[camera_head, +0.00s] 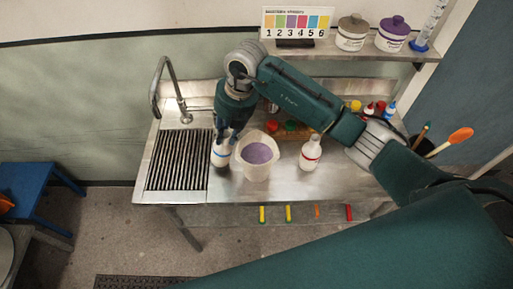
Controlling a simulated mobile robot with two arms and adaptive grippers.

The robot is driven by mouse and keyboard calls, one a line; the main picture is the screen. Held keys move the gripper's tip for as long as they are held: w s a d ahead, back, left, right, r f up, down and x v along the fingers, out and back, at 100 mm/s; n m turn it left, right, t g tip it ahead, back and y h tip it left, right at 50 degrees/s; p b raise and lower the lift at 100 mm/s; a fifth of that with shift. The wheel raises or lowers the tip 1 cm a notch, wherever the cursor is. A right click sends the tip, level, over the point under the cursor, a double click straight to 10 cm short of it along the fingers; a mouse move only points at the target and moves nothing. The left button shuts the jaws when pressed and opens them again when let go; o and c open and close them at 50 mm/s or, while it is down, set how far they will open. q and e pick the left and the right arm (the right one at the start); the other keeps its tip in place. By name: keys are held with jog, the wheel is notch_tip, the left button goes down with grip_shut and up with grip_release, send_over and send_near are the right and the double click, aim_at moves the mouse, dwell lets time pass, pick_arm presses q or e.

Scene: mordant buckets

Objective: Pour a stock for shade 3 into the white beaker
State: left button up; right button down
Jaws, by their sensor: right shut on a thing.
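My right gripper (226,137) reaches down from above and is shut on a white bottle (220,158). The bottle looks upright at the left side of the white beaker (249,172), and its top is hidden by the gripper. I cannot tell whether it touches the counter or the beaker. The beaker stands on the steel counter and shows purple contents. A second white bottle (310,156) with a red band stands to the right of the beaker. My left gripper is out of view.
A tap (173,90) and a slatted drainer (178,162) are at the left. Small coloured bottles (389,109) and a dark pot with tools stand at the right, partly behind my arm. Two lidded tubs (351,36) are on the shelf. The front counter edge is mostly clear.

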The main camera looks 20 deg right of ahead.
jog(key=shift+w+a+f+h, duration=0.3)
jog(key=shift+a+f, duration=0.15)
jog(key=shift+f, duration=0.15)
jog(key=shift+w+a+g+h, duration=0.2)
jog(key=shift+a+g+h, duration=0.2)
jog(key=shift+h, duration=0.2)
jog(key=shift+w+a+f+h+b, duration=0.15)
jog(key=shift+a+h+b, duration=0.2)
jog(key=shift+b, duration=0.1)
jog(key=shift+r+g+p, duration=0.3)
jog(key=shift+r, duration=0.15)
notch_tip(320, 180, up, 5)
jog(key=shift+r+p, duration=0.1)
jog(key=shift+p, duration=0.25)
